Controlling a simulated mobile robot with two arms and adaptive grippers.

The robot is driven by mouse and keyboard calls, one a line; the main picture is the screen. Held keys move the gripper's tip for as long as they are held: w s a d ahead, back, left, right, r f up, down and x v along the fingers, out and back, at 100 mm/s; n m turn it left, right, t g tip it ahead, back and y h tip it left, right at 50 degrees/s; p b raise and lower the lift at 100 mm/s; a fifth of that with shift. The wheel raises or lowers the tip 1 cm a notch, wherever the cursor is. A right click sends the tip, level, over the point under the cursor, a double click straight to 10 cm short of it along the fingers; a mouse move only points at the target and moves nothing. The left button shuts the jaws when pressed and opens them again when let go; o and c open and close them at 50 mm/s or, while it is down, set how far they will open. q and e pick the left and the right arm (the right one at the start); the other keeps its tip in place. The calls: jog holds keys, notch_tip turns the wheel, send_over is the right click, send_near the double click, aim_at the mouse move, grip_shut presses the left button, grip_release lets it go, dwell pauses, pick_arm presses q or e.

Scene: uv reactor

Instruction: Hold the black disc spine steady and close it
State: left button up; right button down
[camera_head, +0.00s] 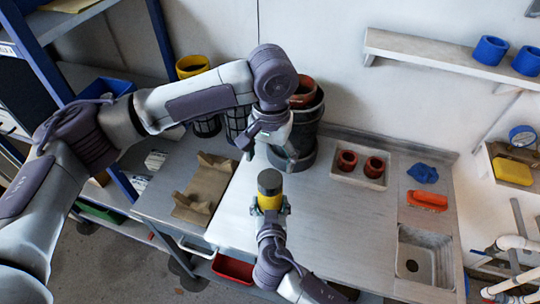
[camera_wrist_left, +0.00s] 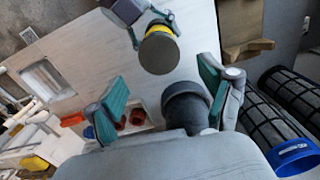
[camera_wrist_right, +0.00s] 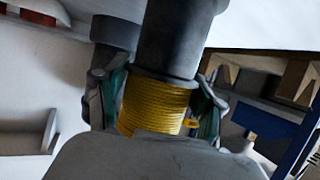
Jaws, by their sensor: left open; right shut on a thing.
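The black disc spine (camera_head: 269,182) appears as an upright dark cylinder above a yellow ribbed section. In the right wrist view the spine (camera_wrist_right: 174,40) rises between the fingers. My right gripper (camera_head: 270,208) is shut around the yellow section, above the bench. My left gripper (camera_head: 268,150) is open and empty, beyond the spine and apart from it. In the left wrist view the spine's round dark end (camera_wrist_left: 159,53) lies outside the left fingers. The spine's lower end is hidden by the right gripper.
A large dark vessel (camera_head: 306,125) stands close behind my left gripper. A tray with red cups (camera_head: 361,164), an orange item (camera_head: 427,200) and a sink (camera_head: 423,258) are at right. A brown rack (camera_head: 203,185) and mesh cylinders (camera_head: 236,122) are at left. The bench's middle is clear.

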aim_at(270, 178)
pick_arm(q)
jog(key=n, duration=0.5)
jog(key=shift+r, duration=0.15)
jog(key=shift+f, duration=4)
jog(key=shift+c, duration=0.3)
